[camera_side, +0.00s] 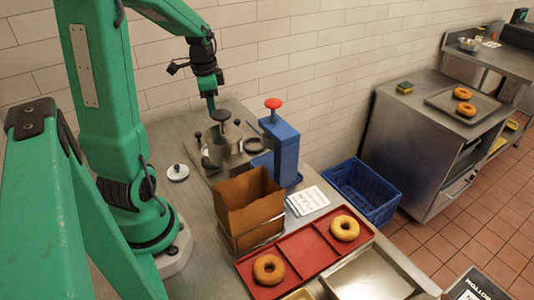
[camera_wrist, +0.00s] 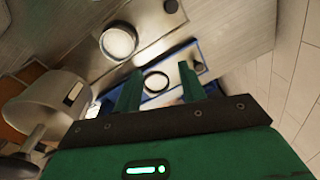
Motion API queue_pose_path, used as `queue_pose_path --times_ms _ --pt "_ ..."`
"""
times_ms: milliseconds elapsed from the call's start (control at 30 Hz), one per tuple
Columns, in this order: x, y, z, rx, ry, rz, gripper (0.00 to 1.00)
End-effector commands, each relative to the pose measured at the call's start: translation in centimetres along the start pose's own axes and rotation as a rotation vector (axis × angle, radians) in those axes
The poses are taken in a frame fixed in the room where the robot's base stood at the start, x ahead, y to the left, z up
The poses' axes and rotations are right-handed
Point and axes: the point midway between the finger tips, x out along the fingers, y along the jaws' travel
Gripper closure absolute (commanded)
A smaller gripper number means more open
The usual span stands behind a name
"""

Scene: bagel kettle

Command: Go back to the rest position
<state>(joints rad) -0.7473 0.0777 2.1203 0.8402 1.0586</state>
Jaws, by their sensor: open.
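My gripper (camera_side: 211,104) points down over the steel counter (camera_side: 185,215), near the black knob (camera_side: 220,116) above the metal kettle (camera_side: 213,150). A metal vessel (camera_wrist: 45,105) with a dark handle shows at the left there, apart from the fingers. Whether the gripper touches the knob cannot be told from the side view. A bagel (camera_side: 269,269) and another bagel (camera_side: 344,228) lie in separate compartments of the red tray (camera_side: 305,250).
A blue dispenser (camera_side: 285,150) with a red top stands right of the kettle. A brown paper bag (camera_side: 250,205) stands in front. A round lid (camera_side: 178,172) lies at left. A blue crate (camera_side: 362,190) is beyond the counter's right edge. The space above the counter's front is clear.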

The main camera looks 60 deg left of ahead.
Motion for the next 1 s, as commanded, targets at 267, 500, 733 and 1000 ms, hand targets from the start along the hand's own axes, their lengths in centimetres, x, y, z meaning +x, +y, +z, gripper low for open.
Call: queue_pose_path --times_ms 267,500,733,1000 --pt "-4.7 6.2 -3.9 -0.076 0.086 -0.064 0.59" --pt "-7.4 11.0 -5.4 -0.14 0.165 -0.085 0.59" --pt "-9.3 15.3 -5.8 -0.198 0.244 -0.083 0.59" --pt "-11.0 19.9 -5.3 -0.261 0.335 -0.055 0.59"
